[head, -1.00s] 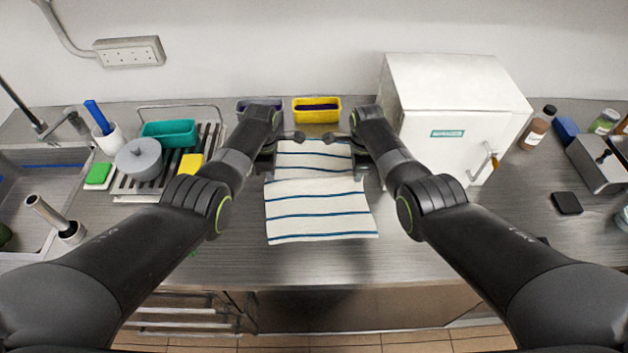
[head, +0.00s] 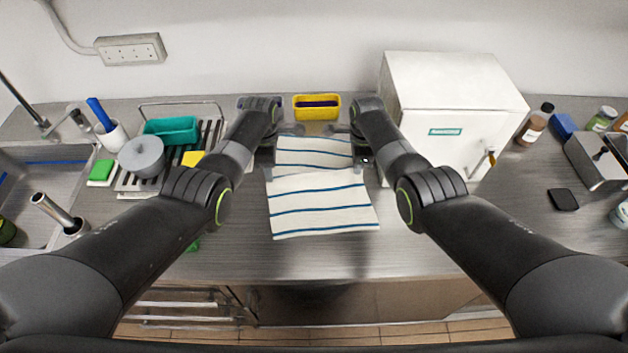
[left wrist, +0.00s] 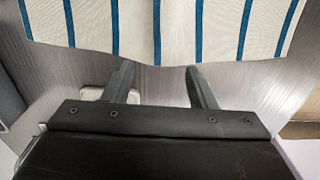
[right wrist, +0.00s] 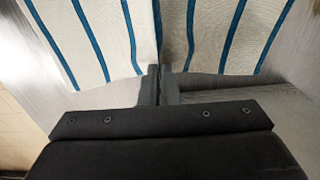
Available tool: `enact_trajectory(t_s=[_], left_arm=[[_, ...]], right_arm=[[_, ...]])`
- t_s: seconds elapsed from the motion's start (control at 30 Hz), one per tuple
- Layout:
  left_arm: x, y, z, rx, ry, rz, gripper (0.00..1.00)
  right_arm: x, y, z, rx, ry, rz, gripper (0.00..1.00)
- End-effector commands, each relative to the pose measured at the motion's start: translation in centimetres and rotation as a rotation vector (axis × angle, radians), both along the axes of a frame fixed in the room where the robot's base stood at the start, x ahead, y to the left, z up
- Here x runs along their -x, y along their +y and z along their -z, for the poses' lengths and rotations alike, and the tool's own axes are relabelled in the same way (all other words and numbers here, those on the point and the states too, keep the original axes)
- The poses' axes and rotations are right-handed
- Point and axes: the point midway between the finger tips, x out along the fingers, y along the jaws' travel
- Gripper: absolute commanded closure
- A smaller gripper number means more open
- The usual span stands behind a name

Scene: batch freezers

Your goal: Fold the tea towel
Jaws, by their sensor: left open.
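The tea towel (head: 318,208) is white with blue stripes and lies on the steel counter. A crease runs across it between my two grippers, with a narrower far part behind. My left gripper (left wrist: 158,80) is open at the towel's left side; in the left wrist view its fingers stand apart, just short of the towel's edge (left wrist: 180,40). My right gripper (right wrist: 160,78) has its fingers together at the towel's right edge, where the cloth (right wrist: 110,35) gathers into a pinch between them. My forearms cover some of the counter beside the towel.
A yellow bin (head: 317,107) stands behind the towel, with a dark one partly hidden left of it. A white cabinet (head: 455,105) stands close on the right. A dish rack with a grey pot (head: 142,157) is on the left.

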Motion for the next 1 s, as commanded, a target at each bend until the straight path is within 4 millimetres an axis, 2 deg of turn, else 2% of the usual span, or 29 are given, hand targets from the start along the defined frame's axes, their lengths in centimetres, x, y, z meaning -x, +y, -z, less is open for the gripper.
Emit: enact_trajectory(t_s=[0.2, 0.4, 0.6, 0.8, 1.0], left_arm=[[0.0, 0.0, 0.0, 0.0, 0.0, 0.0, 0.45], [0.0, 0.0, 0.0, 0.0, 0.0, 0.0, 0.45], [0.0, 0.0, 0.0, 0.0, 0.0, 0.0, 0.45], [0.0, 0.0, 0.0, 0.0, 0.0, 0.0, 0.45], [0.0, 0.0, 0.0, 0.0, 0.0, 0.0, 0.45]], right_arm=[[0.0, -0.01, 0.0, 0.0, 0.0, 0.0, 1.0], [0.0, -0.01, 0.0, 0.0, 0.0, 0.0, 0.72], [0.0, 0.0, 0.0, 0.0, 0.0, 0.0, 0.71], [0.0, -0.01, 0.0, 0.0, 0.0, 0.0, 0.45], [0.0, -0.01, 0.0, 0.0, 0.0, 0.0, 0.45]])
